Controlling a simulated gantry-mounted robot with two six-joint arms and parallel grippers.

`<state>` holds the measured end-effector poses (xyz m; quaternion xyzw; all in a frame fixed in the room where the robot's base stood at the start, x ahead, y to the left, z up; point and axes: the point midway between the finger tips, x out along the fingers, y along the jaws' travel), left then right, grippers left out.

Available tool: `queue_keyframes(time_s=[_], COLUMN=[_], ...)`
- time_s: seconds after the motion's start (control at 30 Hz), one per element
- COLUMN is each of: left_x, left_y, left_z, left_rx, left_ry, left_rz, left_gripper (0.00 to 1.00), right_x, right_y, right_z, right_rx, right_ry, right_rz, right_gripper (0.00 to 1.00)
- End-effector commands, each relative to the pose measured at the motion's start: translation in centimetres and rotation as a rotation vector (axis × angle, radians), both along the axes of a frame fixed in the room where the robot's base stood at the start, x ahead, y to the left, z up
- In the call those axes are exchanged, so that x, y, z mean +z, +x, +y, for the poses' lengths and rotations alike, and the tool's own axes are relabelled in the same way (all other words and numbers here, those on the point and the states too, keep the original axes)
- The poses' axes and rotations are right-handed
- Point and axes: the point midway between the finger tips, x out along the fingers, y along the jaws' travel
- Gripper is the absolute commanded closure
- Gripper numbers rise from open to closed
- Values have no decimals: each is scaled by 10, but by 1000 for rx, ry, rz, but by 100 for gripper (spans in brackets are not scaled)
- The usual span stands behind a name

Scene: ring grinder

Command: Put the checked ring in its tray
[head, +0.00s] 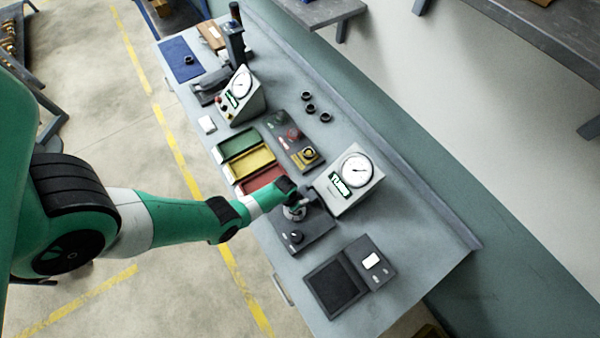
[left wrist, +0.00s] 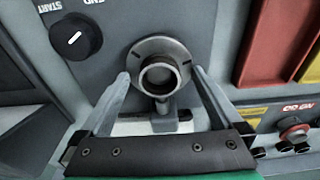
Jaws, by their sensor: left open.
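My left gripper (head: 293,207) is over the dark plate of the near gauge station. In the left wrist view its two fingers (left wrist: 160,78) are apart, one on each side of a grey metal ring (left wrist: 158,76) at a round flanged seat. I cannot tell whether the fingers touch it. In the head view the gripper mostly hides this spot. The green tray (head: 221,152), yellow tray (head: 236,172) and red tray (head: 268,183) lie in a row just beyond the gripper; the red one is nearest and partly covered.
The near dial gauge box (head: 342,194) stands right of the gripper. A START/END knob (left wrist: 75,36) sits beside the ring. A button panel (head: 291,140), several loose dark rings (head: 310,109), a second gauge (head: 240,95) and a scale (head: 349,277) are on the bench (head: 405,215).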

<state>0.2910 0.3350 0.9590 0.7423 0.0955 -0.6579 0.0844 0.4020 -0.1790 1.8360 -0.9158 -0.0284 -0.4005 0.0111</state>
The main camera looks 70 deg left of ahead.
Motion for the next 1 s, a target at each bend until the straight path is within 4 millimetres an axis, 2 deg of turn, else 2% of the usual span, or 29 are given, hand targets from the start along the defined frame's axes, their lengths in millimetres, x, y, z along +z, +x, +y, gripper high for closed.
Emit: queue_keyframes(time_s=[0.17,0.7,0.77,1.0], left_x=[1,1,1,2], left_y=[0,1,1,1], left_z=[0,0,0,0], left_rx=[-1,-1,-1,-1], left_ry=[0,0,0,0], left_rz=[0,0,-1,-1], left_gripper=[0,96,100,100], right_x=[2,2,2,2], right_y=[0,0,0,0], right_z=[0,0,0,0], right_rx=[0,0,0,0], right_ry=[0,0,0,0], right_rz=[-1,-1,-1,-1], right_gripper=[50,50,50,50])
